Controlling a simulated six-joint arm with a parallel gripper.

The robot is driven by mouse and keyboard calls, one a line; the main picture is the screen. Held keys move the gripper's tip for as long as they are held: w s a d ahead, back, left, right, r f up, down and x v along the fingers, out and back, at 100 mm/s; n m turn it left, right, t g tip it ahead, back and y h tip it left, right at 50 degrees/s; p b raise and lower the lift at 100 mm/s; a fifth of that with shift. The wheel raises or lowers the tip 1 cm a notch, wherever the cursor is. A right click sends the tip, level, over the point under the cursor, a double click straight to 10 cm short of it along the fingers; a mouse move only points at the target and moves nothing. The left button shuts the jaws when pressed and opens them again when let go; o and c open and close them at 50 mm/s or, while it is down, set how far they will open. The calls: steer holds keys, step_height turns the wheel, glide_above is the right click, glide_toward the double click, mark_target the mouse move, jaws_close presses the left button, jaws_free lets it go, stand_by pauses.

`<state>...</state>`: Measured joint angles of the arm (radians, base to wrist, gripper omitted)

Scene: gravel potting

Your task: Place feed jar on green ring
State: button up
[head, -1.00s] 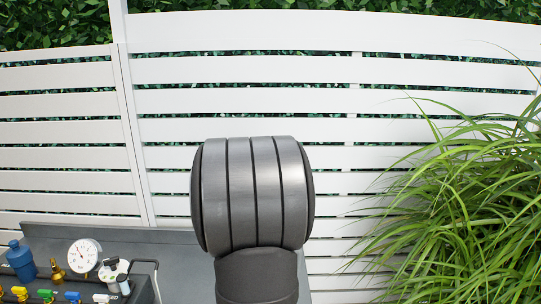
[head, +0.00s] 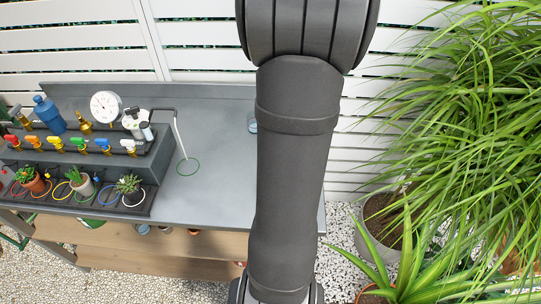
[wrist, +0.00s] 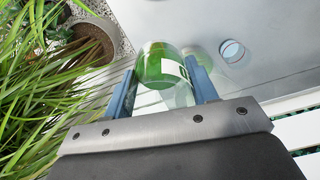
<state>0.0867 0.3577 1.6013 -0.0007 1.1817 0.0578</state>
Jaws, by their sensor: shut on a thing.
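In the wrist view, a clear jar (wrist: 160,66) with green contents and a white label sits between the two blue fingers of my gripper (wrist: 161,70). My gripper is shut on this jar. The green ring (head: 187,167) lies flat on the grey bench top in the head view, right of the stepped rack, with nothing on it. My gripper and the jar do not show in the head view, where my arm fills the middle. The ring is not seen in the wrist view.
The grey bench (head: 222,190) has bare top around the ring. A bent spout (head: 180,140) stands just behind the ring. Left is a rack (head: 150,160) with valves, a gauge (head: 105,106) and small potted plants. Grass (head: 470,120) stands at the right. A small round glass (wrist: 231,51) is on the bench.

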steer(key=s+d+f+m, duration=0.1)
steer(key=s+d+f, duration=0.1)
steer(key=s+f, duration=0.45)
steer(key=w+a+f, duration=0.1)
steer(key=a+f, duration=0.1)
steer(key=a, duration=0.1)
steer(key=w+a+f, duration=0.2)
steer(key=a, duration=0.1)
steer(key=w+a+f, duration=0.2)
steer(key=a, duration=0.2)
steer(key=shift+a+f, duration=0.1)
steer(key=shift+f, duration=2.2)
steer(key=shift+f, duration=0.2)
steer(key=o, duration=1.1)
